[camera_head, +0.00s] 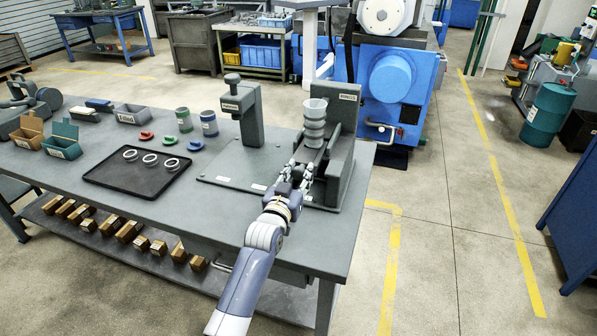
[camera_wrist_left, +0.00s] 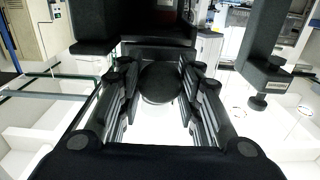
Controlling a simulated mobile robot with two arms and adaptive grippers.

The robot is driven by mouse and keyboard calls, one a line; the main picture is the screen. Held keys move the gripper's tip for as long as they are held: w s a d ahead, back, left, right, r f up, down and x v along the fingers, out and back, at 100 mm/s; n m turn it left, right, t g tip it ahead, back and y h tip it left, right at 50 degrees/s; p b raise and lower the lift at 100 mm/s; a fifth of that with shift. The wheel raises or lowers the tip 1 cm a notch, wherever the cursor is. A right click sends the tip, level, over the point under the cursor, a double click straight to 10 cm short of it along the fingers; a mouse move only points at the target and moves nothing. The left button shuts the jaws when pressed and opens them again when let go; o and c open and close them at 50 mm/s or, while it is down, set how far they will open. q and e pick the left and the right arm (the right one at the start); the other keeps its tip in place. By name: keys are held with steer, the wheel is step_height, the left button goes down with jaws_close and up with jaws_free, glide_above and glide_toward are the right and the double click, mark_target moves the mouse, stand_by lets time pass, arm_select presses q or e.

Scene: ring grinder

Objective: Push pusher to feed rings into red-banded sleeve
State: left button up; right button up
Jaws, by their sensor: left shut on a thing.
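My left gripper (camera_head: 305,178) is at the front of the dark feeding fixture (camera_head: 345,135) on the table. In the left wrist view, the fingers (camera_wrist_left: 160,95) stand on both sides of a dark round knob (camera_wrist_left: 160,82), which I take to be the pusher's end; they are shut on it. A stack of pale grey rings (camera_head: 315,122) stands upright in the fixture, above the channel the gripper faces. The fingers and fixture hide most of the pusher in the head view. I cannot make out a red-banded sleeve. My right gripper is not in view.
A grey press-like stand (camera_head: 242,110) is left of the fixture. A black tray (camera_head: 118,181) holds three loose rings. Green (camera_head: 184,119) and blue-banded (camera_head: 208,123) cylinders, small red and blue pieces, and bins stand farther left. The table's front edge runs below my arm.

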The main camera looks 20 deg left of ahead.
mark_target(311, 149)
arm_select(q)
steer(key=shift+w+b, duration=0.7)
steer(key=shift+w, duration=0.4)
steer(key=shift+w+d+r+b, duration=0.1)
steer(key=shift+w+b, duration=1.1)
steer(key=shift+w, duration=0.7)
steer(key=shift+w+r, duration=0.15)
steer(key=shift+w, duration=0.2)
steer(key=shift+w+b, duration=0.2)
steer(key=shift+b, duration=0.1)
steer(key=shift+c, duration=0.4)
